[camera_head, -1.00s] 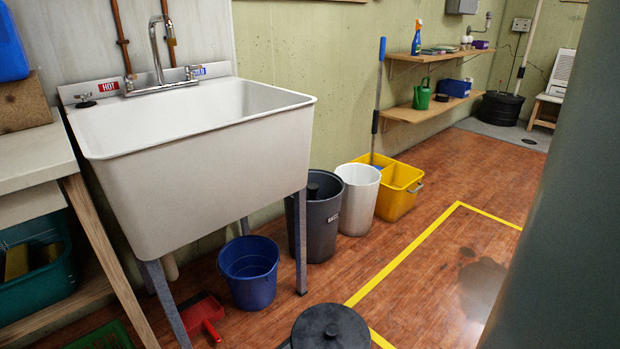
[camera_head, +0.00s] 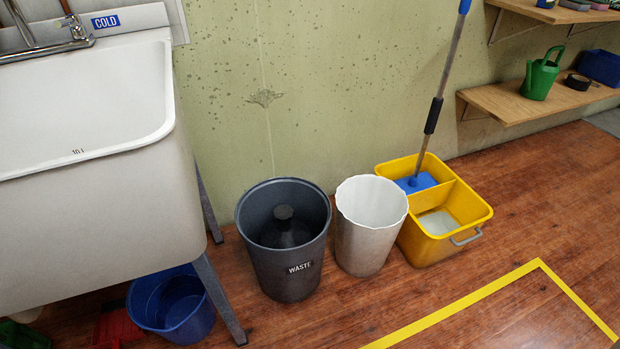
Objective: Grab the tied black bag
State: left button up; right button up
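The tied black bag (camera_head: 284,232) sits inside the dark grey bin labelled WASTE (camera_head: 290,268). Its rounded knot sticks up near the middle of the bin's opening, below or about level with the rim. The lower part of the bag is hidden by the bin wall. The bin stands upright on the floor against the wall, between the sink and a white bin. Neither of my grippers shows in the head view.
A white bin (camera_head: 370,240) and a yellow mop bucket (camera_head: 440,235) with an upright mop (camera_head: 436,105) stand right of the waste bin. The sink (camera_head: 90,180) and blue bucket (camera_head: 172,308) are at left. Floor in front is clear, with yellow tape (camera_head: 465,303).

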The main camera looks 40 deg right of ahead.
aim_at(285, 231)
jog(key=l, duration=0.85)
jog(key=i+l, duration=0.1)
jog(key=l, duration=0.8)
